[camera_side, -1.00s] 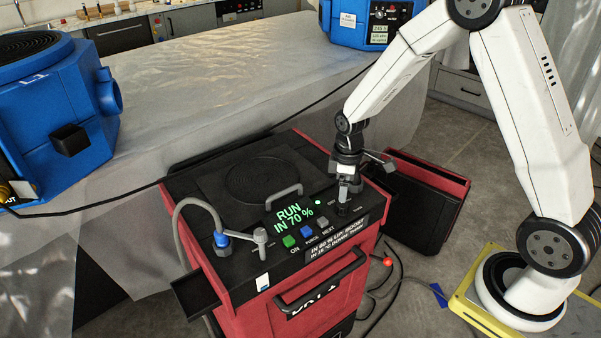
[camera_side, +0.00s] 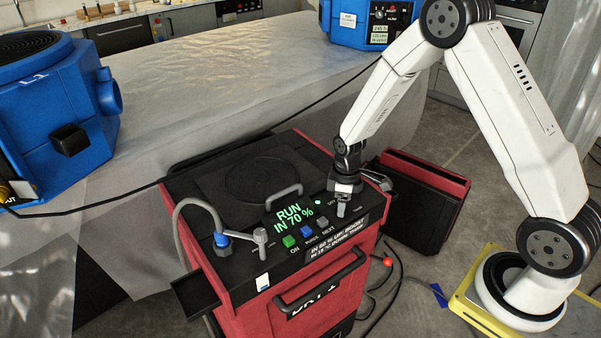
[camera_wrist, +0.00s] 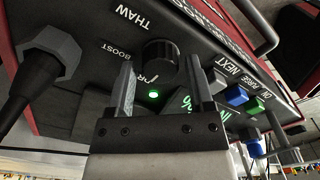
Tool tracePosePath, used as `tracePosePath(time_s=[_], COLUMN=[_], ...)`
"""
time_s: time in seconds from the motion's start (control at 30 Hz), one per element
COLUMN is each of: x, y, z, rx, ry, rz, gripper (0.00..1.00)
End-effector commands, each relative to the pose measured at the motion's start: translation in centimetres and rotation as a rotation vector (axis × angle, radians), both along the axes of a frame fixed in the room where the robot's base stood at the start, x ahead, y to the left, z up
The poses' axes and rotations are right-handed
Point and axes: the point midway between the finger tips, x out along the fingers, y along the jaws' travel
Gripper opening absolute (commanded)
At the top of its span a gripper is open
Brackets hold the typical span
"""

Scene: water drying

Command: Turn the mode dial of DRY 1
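The drying machine (camera_side: 240,262) is a red box with a black top and a green display (camera_side: 293,214) reading "RUN IN 70 %". Its black mode dial (camera_wrist: 160,56) shows in the wrist view, among labels including THAW and BOOST. My gripper (camera_wrist: 161,82) is open, with one finger on each side of the line to the dial. The dial lies at or just beyond the fingertips; I cannot tell whether they touch it. In the side view my gripper (camera_side: 342,207) is low over the panel's right end and hides the dial.
Green, blue and grey buttons (camera_side: 306,231) sit left of my gripper. A grey handle (camera_side: 284,196) and a hose fitting (camera_side: 222,239) rise from the top. A red-black case (camera_side: 425,180) stands at right. A lit green lamp (camera_wrist: 153,94) is near the dial.

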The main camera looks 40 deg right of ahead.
Motion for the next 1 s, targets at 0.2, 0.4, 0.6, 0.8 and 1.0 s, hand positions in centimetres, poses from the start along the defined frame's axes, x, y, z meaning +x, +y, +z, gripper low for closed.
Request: tracePosePath(time_s=[0.2,0.4,0.6,0.8,1.0], x=[-0.01,0.0,-0.01,-0.04,-0.05], y=[-0.01,-0.02,-0.03,-0.04,-0.05], z=[0.01,0.02,0.02,0.01,0.01], rx=[0.0,0.0,0.0,0.0,0.0], ry=[0.0,0.0,0.001,0.002,0.003], rz=[0.0,-0.006,-0.047,-0.143,-0.294], gripper=[0.0,0.0,0.0,0.0,0.0])
